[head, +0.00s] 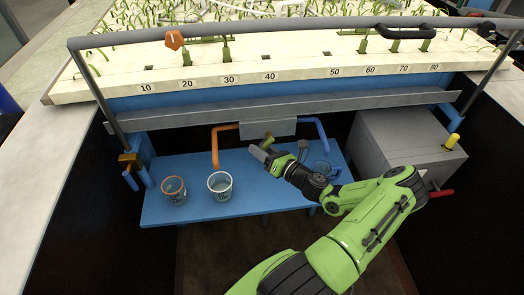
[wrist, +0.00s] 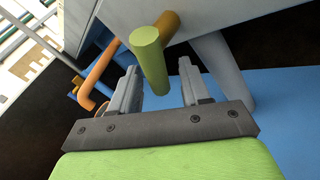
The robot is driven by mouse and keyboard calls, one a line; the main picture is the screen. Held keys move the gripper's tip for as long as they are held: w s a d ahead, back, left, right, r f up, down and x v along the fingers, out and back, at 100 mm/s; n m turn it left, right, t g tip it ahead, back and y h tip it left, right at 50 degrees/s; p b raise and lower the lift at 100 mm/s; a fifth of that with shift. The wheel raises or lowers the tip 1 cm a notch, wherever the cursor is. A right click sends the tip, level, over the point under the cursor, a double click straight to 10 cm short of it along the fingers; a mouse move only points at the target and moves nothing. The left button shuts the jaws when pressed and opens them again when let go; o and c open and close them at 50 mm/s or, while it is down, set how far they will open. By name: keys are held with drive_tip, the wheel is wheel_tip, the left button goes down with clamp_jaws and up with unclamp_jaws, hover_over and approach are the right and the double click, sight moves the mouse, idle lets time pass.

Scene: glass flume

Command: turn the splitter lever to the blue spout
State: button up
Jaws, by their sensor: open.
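The splitter is a grey box (head: 283,128) under the bed's front edge. An orange spout (head: 215,146) leaves its left side and a blue spout (head: 322,130) its right side. The lever has a green round handle (wrist: 150,62) on a brass-coloured shaft (wrist: 168,22); in the head view my gripper mostly hides it. My gripper (head: 281,149) is open just in front of the box. In the wrist view the handle stands between my two fingertips (wrist: 158,72), with a gap on each side. I cannot tell which spout the lever points to.
Two clear cups (head: 173,191) (head: 220,186) stand on the blue shelf (head: 255,200); another (head: 320,169) is partly behind my arm. A planted bed (head: 300,68) overhangs behind.

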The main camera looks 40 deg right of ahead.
clamp_jaws()
drive_tip(key=n+g+p, duration=0.1)
drive_tip(key=p, duration=0.1)
drive_tip(key=d+n+g+p, duration=0.1)
drive_tip(key=p, duration=0.2)
drive_tip(key=shift+s, duration=0.35)
drive_tip(key=shift+s+d+r+n+g+h+p, duration=0.1)
drive_tip(key=shift+s+d+n+g+h+p, duration=0.35)
drive_tip(key=shift+n+g+h+p, duration=0.9)
drive_tip(key=shift+s+d+f+n+g+h+p, duration=0.1)
drive_tip(key=shift+s+d+n+g+h+p, duration=0.4)
drive_tip(key=shift+p, duration=1.6)
drive_tip(key=shift+s+d+r+n+g+h+p, duration=0.15)
drive_tip(key=shift+d+n+g+h+p, duration=0.5)
drive_tip(key=shift+n+g+p, duration=0.85)
drive_tip(key=shift+t+p, duration=0.3)
drive_tip(key=shift+t, duration=0.15)
